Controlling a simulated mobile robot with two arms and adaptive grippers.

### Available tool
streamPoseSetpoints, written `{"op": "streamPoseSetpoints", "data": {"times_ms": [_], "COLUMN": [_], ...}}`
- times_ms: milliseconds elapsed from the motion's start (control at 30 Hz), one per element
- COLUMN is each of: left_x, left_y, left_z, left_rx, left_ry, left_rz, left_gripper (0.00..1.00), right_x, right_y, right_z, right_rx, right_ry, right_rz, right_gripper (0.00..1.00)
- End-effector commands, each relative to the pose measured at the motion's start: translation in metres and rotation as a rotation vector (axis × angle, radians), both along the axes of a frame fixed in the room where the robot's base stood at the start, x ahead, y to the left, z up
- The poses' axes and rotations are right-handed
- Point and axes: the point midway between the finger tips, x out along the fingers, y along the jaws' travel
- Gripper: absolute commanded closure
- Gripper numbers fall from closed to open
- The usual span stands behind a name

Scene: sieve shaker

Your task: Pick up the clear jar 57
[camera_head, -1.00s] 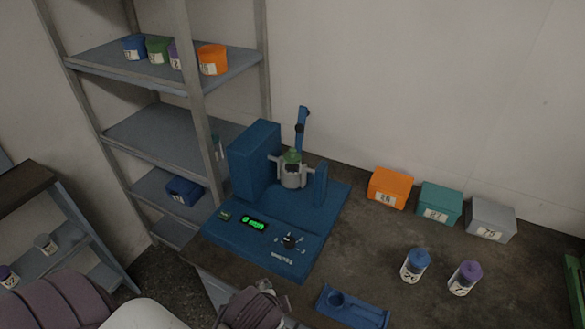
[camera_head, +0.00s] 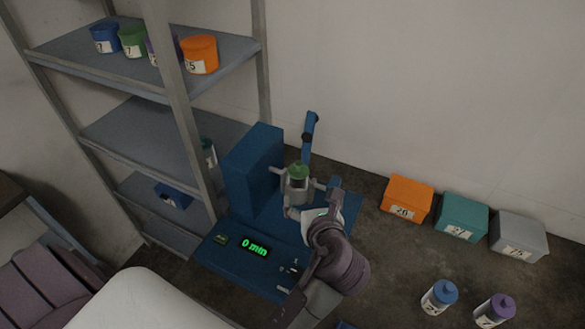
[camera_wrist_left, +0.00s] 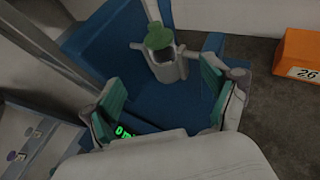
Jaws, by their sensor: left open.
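A clear jar with a green lid (camera_head: 298,171) stands upright in the grey holder of the blue shaker (camera_head: 255,165). No number on it can be read, so I cannot confirm it is jar 57. In the left wrist view the green-lidded jar (camera_wrist_left: 160,38) shows beyond the fingers, apart from them. My left gripper (camera_head: 313,203) is in front of the holder, over the shaker's base, open and empty. Its two green-padded fingers (camera_wrist_left: 160,97) are spread wide in the left wrist view. My right gripper is not in view.
The shaker's blue upright post (camera_head: 308,138) stands behind the jar. A grey shelf rack (camera_head: 175,120) with lidded jars is at left. Orange (camera_head: 406,199), teal (camera_head: 461,217) and grey (camera_head: 517,236) boxes line the wall. Blue-lidded (camera_head: 440,297) and purple-lidded (camera_head: 494,311) jars stand at right.

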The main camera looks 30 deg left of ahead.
Motion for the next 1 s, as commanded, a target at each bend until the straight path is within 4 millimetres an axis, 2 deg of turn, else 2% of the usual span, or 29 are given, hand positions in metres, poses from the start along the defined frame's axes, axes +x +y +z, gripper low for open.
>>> {"op": "streamPoseSetpoints", "data": {"times_ms": [100, 167, 400, 467, 567, 800, 1000], "left_x": [0.01, 0.019, 0.051, 0.055, 0.059, 0.081, 0.096], "left_y": [0.008, 0.015, 0.041, 0.045, 0.049, 0.066, 0.079], "left_z": [-0.004, -0.008, -0.026, -0.029, -0.032, -0.039, -0.049], "left_rx": [0.012, 0.01, 0.009, 0.007, 0.006, 0.005, 0.005], "left_ry": [0.004, 0.003, 0.003, 0.003, 0.004, 0.004, 0.003], "left_rz": [-0.003, -0.002, -0.002, -0.002, -0.002, -0.002, -0.002], "left_gripper": [0.14, 0.14, 0.14, 0.14, 0.14, 0.14, 0.14], "right_x": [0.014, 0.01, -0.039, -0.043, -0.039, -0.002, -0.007], "right_y": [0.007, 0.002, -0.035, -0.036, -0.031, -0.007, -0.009], "right_z": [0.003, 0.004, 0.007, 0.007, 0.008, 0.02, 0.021], "right_rx": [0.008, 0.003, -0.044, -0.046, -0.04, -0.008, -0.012], "right_ry": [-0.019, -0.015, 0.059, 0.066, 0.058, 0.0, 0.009], "right_rz": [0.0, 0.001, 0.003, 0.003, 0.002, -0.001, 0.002], "right_gripper": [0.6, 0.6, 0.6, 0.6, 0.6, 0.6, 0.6]}}
